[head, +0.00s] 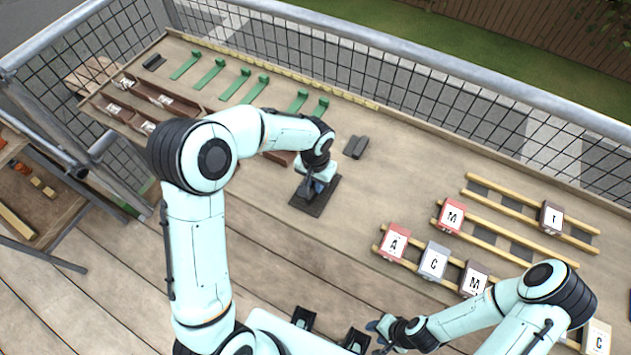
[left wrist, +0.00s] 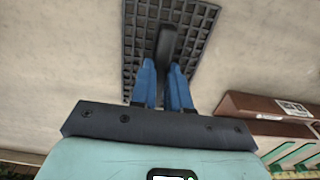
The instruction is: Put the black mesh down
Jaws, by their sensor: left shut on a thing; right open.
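The black mesh (head: 312,208) is a dark rectangular grid with a raised dark grip in its middle. It is below my left gripper (head: 317,186), over the middle of the wooden bench. In the left wrist view the mesh (left wrist: 137,42) lies flat against the pale bench top, and my left gripper's blue fingers (left wrist: 167,72) are shut on its grip. I cannot tell whether the mesh touches the bench or hangs just above it. The gripper hides part of it. My right gripper (head: 379,330) is open and empty near the front edge.
Lettered tiles, such as the red A tile (head: 395,243), sit on wooden rails (head: 512,228) at the right. A dark block (head: 356,147) lies behind the mesh. Green brackets (head: 235,84) line the back left. A brown piece (left wrist: 265,108) lies near the left gripper. Mesh fencing borders the bench.

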